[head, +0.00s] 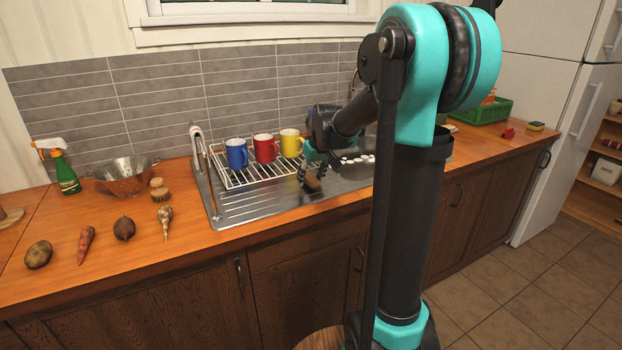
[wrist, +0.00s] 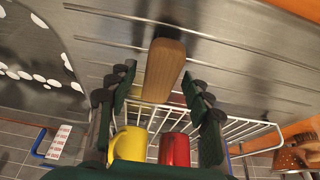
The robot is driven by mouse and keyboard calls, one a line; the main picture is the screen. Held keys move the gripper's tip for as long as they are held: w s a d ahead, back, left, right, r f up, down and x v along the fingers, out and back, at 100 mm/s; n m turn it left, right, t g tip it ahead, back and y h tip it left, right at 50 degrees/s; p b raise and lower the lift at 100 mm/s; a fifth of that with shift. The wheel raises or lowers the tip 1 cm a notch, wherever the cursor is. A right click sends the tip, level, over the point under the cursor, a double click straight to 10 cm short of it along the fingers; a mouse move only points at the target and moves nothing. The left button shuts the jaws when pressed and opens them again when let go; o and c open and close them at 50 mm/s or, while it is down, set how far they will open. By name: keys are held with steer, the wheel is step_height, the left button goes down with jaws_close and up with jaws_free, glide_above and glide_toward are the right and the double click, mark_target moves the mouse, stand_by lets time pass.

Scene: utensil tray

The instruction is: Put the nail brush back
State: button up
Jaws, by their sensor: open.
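The nail brush, a brown wooden block (wrist: 163,70), shows in the wrist view ahead of and between my two dark fingers. In the head view it (head: 313,183) is on the steel drainboard (head: 255,212), at the front right of the dish rack. My gripper (wrist: 158,95) is open, with a finger to each side of the brush; I cannot tell whether either touches it. In the head view my gripper (head: 308,173) is low over the sink unit, just by the brush. The brush's bristles are hidden.
A white wire rack (head: 240,180) holds blue (head: 236,153), red (head: 265,148) and yellow (head: 290,143) mugs close by. A colander (head: 125,177), a round wooden brush (head: 158,190) and several vegetables are on the left counter. A green crate (head: 483,112) stands right.

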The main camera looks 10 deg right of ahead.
steer(key=v, duration=1.2)
steer(key=shift+m+h, duration=0.3)
steer(key=shift+m, duration=0.4)
steer(key=s+f, duration=0.6)
steer(key=f, duration=0.1)
steer(key=s+d+f, duration=0.1)
steer(key=s+f, duration=0.2)
steer(key=shift+s+f, duration=0.2)
steer(key=shift+s, duration=0.05)
steer(key=s+d+f+m, duration=0.1)
steer(key=s+f+m, duration=0.1)
steer(key=s+f, duration=1.1)
steer(key=s, duration=0.3)
steer(key=shift+d+f+h, duration=0.15)
steer(key=shift+d+h, duration=0.1)
steer(key=shift+h, duration=0.15)
